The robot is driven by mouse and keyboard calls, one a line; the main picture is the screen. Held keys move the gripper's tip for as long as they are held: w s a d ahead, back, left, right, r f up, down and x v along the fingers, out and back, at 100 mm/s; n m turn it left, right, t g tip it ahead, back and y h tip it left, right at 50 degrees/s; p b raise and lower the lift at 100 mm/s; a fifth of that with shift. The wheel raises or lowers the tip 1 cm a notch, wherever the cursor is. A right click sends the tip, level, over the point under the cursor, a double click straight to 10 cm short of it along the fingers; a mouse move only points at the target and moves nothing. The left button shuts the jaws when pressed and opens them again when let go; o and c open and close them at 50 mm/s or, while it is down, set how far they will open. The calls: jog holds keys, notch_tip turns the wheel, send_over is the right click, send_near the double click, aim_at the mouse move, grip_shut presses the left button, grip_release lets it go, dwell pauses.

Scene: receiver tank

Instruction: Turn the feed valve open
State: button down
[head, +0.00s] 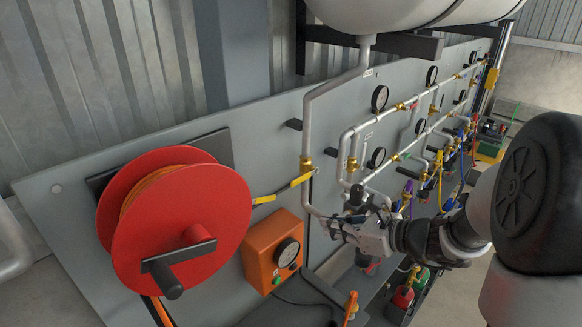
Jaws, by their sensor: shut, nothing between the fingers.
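A valve with a long yellow lever (264,199) sits on the grey vertical pipe (306,115) that comes down from the white tank (385,10). It looks like the feed valve, but no label naming it is readable. Its lever points left, crosswise to the pipe, tilted slightly down. My gripper (336,229) is shut and empty, below and right of the lever, near the pipe's lower bend. It appears apart from the lever; whether it touches the pipe cannot be told.
A red hose reel (225,205) with a crank stands out at left. An orange box with a gauge (262,262) is below the lever. Pipes, gauges (380,98) and small valves crowd the grey panel (260,125) at right. Red items (403,297) lie below my gripper.

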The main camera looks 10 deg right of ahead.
aim_at(306, 177)
jog(key=w+a+r+m+t, duration=0.1)
jog(key=w+a, duration=0.3)
jog(key=w, duration=0.5)
jog(key=shift+w+r, duration=0.25)
jog(key=shift+r, duration=0.4)
jog(key=shift+r, duration=0.1)
jog(key=shift+s+r+m+p, duration=0.15)
jog(key=shift+m+p, duration=0.15)
jog(key=shift+p, duration=0.35)
